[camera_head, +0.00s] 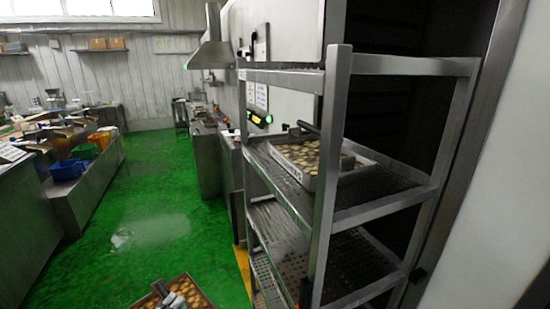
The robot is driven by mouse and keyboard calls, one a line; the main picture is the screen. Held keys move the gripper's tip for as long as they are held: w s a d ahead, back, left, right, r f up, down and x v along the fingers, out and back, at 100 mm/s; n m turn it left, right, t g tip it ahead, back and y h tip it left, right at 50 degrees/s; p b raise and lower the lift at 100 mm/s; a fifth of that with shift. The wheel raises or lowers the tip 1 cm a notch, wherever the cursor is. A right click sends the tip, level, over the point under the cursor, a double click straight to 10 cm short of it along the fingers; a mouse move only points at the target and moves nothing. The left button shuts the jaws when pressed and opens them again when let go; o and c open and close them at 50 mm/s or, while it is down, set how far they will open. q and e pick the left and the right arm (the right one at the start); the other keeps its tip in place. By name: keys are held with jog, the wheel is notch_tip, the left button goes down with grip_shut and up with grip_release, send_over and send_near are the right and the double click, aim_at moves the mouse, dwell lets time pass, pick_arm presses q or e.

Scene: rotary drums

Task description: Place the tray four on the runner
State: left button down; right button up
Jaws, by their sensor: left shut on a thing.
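A metal tray (205,301) of round golden pieces shows at the bottom edge, left of the rack, over the green floor; its lower part is cut off. The rack (338,110) has several open levels with side runners. Another tray (296,173) with similar golden pieces sits on its upper shelf (385,186). A dark bar lies at that tray's far edge. My right gripper is not in view.
The shelf below the upper one (350,262) looks empty. A pale wall panel (500,200) closes the right side. Steel counters with blue bins (67,170) stand at the left. Green floor (150,215) is open between.

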pick_arm(q)
jog(key=shift+s+d+f+n+t+y, duration=0.1)
jog(key=shift+d+n+t+y, duration=0.15)
jog(key=shift+d+n+y, duration=0.5)
jog(key=shift+s+d+f+n+t+y, duration=0.1)
jog(key=shift+d+n+t+y, duration=0.2)
jog(key=shift+d+y, duration=0.8)
jog(key=shift+w+d+r+n+y, duration=0.1)
jog(key=shift+d+n+y, duration=0.6)
jog(key=shift+d, duration=0.45)
jog(key=shift+w+d+r+n+y, duration=0.15)
jog(key=shift+d+n+y, duration=0.3)
jog(key=shift+d+y, duration=0.45)
jog(key=shift+d+r, duration=0.1)
jog(key=shift+d, duration=0.1)
